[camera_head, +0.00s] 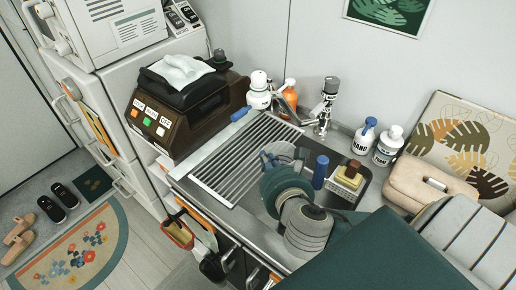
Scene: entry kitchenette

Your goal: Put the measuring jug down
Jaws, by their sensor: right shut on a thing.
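My right arm comes in from the lower right over the sink (366,181). Its right gripper (269,161) is mostly hidden behind my own teal and grey wrist, with only small blue-grey parts showing. It is shut on a pale, see-through thing, which seems to be the measuring jug (285,150). Only a small part of the jug shows, at the sink's left side by the ribbed drainer (240,153). I cannot tell whether the jug touches the surface below. My left gripper is not in view.
A blue cylinder (320,172) and a yellow-topped block (348,175) stand right of my wrist. The tap (326,108) and several bottles are behind. A brown appliance (185,112) stands left of the drainer, whose visible ribs are mostly clear. A beige bag (425,184) lies at right.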

